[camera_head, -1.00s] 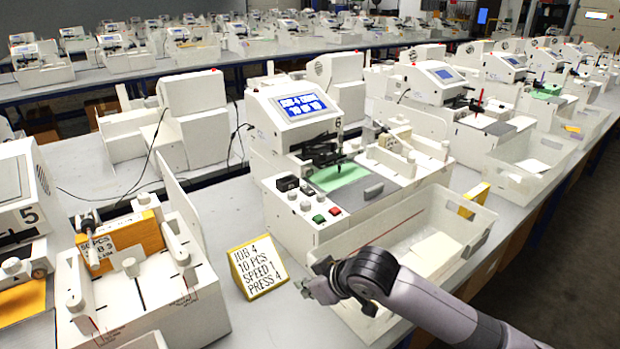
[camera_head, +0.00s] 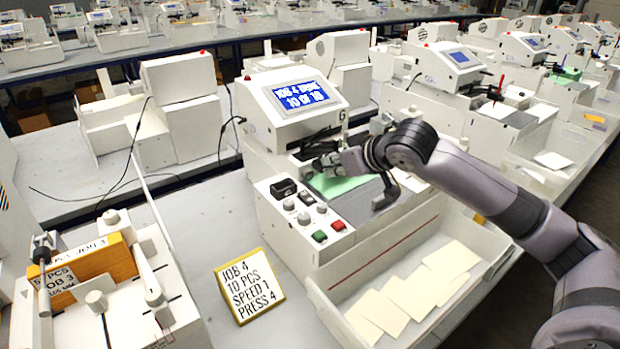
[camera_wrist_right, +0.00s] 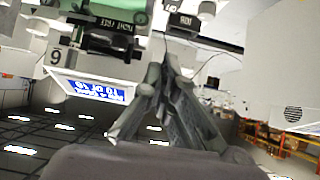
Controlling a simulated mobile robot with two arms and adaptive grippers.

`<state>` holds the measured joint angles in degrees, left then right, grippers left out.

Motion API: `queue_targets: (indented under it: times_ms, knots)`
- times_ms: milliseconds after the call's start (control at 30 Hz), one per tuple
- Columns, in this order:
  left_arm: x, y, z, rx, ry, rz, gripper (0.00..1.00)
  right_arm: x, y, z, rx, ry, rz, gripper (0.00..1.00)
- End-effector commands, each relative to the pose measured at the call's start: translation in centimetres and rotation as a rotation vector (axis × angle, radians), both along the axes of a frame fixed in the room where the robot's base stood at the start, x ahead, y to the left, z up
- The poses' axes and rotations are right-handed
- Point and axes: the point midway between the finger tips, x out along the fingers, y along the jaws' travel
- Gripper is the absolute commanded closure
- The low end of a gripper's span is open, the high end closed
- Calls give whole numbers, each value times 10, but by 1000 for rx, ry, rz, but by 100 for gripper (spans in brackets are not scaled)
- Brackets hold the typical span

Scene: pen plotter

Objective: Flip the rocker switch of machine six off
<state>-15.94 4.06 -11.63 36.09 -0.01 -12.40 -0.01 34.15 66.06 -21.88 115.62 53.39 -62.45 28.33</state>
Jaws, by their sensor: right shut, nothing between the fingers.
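Machine six (camera_head: 262,118) is white, with a lit blue screen (camera_head: 300,97) reading JOB 4, 10 OF 10. Its front panel carries a black rocker-like switch (camera_head: 283,188) at the left, grey knobs, a green button (camera_head: 319,236) and a red button (camera_head: 338,225). My right gripper (camera_head: 322,163) is shut and empty, above the green bed (camera_head: 338,186) and behind the switch, apart from it. In the right wrist view the closed fingers (camera_wrist_right: 160,62) stand before the machine, whose screen (camera_wrist_right: 87,90) appears upside down. My left gripper is not in view.
A clear tray (camera_head: 322,283) with several cream cards (camera_head: 405,295) stands at machine six's front right. A yellow-edged job sign (camera_head: 249,285) stands on the table left of it. Another machine (camera_head: 105,290) is at the lower left. My right arm spans the tray's right side.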

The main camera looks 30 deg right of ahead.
Motion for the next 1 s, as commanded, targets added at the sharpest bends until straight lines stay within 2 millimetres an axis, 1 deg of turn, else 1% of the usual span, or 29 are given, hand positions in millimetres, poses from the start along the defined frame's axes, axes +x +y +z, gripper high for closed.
queue_targets:
  times_ms: [33, 100, 200, 267, 367, 533, 633, 800, 900, 1000]
  knots:
    - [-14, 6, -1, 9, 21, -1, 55, 0, 0, 0, 0, 0, 0, 100]
    - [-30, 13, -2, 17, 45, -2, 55, 0, 0, 0, 0, 1, 0, 100]
    - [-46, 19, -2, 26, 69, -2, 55, 1, 0, -1, 0, 1, 0, 100]
    - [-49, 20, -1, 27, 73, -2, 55, 4, 1, -3, 1, 1, 0, 100]
    - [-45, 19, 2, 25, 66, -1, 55, 13, 2, -9, 4, 3, -1, 100]
    - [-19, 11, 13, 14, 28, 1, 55, 39, 7, -27, 4, 4, -1, 100]
    - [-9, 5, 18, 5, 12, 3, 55, 57, 9, -40, 4, 4, -1, 100]
    - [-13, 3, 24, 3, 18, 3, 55, 82, 13, -60, 2, 4, 0, 100]
    - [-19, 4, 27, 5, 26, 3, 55, 83, 12, -77, -2, 5, 0, 100]
    - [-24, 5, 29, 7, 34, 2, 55, 85, 12, -89, -1, 4, 1, 100]
